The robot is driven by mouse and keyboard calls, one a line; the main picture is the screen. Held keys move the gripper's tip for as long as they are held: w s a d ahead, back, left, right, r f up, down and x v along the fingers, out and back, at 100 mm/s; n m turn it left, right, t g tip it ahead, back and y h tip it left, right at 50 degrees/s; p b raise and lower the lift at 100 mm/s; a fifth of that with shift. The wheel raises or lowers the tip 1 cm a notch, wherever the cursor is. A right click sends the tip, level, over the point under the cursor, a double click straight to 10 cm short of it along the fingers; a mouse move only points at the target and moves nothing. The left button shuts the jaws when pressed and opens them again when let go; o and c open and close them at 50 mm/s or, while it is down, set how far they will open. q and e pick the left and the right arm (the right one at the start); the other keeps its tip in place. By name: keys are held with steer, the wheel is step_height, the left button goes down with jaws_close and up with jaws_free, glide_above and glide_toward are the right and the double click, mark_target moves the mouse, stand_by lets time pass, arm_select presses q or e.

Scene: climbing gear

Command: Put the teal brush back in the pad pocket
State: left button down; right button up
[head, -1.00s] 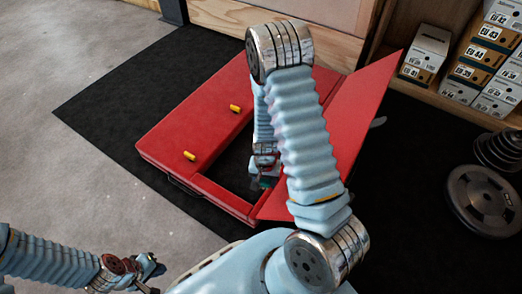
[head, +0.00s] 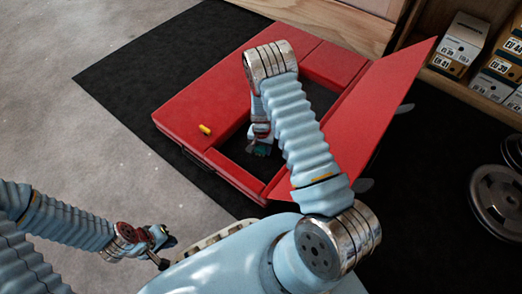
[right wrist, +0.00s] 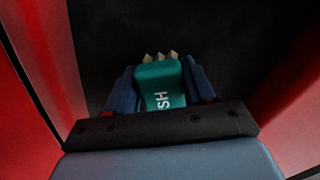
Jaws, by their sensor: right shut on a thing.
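The red pad (head: 208,103) lies on a black mat with its red flap (head: 375,110) raised on the right. Its dark pocket (head: 236,150) is open in the middle. My right gripper (head: 261,141) reaches down into the opening, shut on the teal brush (head: 262,150). In the right wrist view the brush (right wrist: 160,84) sits between the two blue fingers of the gripper (right wrist: 161,92), its pale tips pointing away, above a dark surface with red walls at both sides. Whether it touches the bottom I cannot tell. My left gripper (head: 167,250) hangs empty at lower left, fingers apart.
Weight plates (head: 497,200) stand at the right, and shoe boxes (head: 460,45) fill a wooden shelf at upper right. Bare grey floor (head: 60,110) is free on the left.

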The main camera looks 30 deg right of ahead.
steer(key=shift+f, duration=0.75)
steer(key=shift+r, duration=0.1)
steer(key=shift+f, duration=0.2)
steer(key=o, duration=1.3)
